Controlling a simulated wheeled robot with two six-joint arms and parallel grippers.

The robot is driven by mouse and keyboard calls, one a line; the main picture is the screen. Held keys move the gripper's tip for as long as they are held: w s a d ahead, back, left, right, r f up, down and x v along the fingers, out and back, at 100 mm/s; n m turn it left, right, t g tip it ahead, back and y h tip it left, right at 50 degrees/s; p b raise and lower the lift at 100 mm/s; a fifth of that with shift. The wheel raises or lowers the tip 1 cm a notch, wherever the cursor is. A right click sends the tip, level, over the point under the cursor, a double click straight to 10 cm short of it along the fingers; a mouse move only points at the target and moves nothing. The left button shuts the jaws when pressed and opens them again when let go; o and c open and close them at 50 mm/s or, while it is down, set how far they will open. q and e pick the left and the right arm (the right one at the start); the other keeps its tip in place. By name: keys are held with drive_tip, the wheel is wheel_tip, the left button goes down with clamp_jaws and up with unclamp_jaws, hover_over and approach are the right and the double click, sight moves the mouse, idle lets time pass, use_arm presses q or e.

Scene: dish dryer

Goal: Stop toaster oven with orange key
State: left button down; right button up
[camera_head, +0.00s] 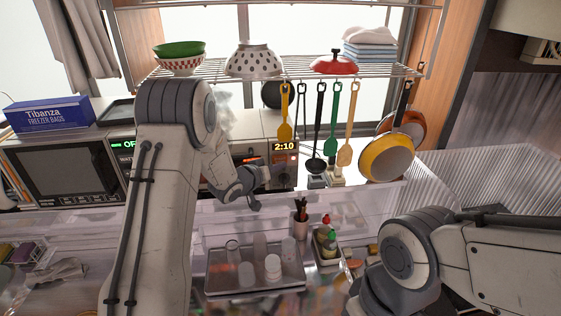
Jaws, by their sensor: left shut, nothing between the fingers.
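The appliance with the lit 2:10 display (284,146) stands at the back, behind the hanging utensils; I take it to be the toaster oven. Its front (286,170) carries small controls below the display, too small to tell an orange key for sure. My left arm hides much of its left side. My left gripper (258,190) is shut and empty, in front of this appliance, below and left of the display. I cannot tell whether it touches the front. My right arm is at the lower right; its gripper is not in view.
A second appliance (70,172), its display partly hidden, stands at left under a blue freezer-bag box (48,115). Utensils and a yellow pan (386,158) hang from the rack (300,68). A tray with glasses (222,283) and a bottle caddy (327,245) stand in front.

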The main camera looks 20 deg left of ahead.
use_arm(q)
drive_tip(key=shift+w, duration=0.1)
idle(0.7)
drive_tip(key=shift+w+a, duration=0.15)
drive_tip(key=shift+w, duration=0.1)
drive_tip(key=shift+w+a, duration=0.35)
drive_tip(key=shift+w, duration=0.45)
idle(1.0)
drive_tip(key=shift+s+d, duration=0.3)
drive_tip(key=shift+s, duration=0.3)
drive_tip(key=shift+s+d, duration=0.25)
drive_tip(key=shift+s, duration=0.35)
drive_tip(key=shift+s+d+b, duration=0.2)
drive_tip(key=shift+s+d, duration=0.1)
drive_tip(key=shift+s, duration=0.45)
drive_tip(key=shift+s+d+b, duration=0.2)
drive_tip(key=shift+s+d, duration=0.15)
drive_tip(key=shift+s, duration=0.45)
drive_tip(key=shift+s+d+b, duration=0.2)
drive_tip(key=shift+s+d, duration=0.1)
drive_tip(key=shift+s, duration=0.45)
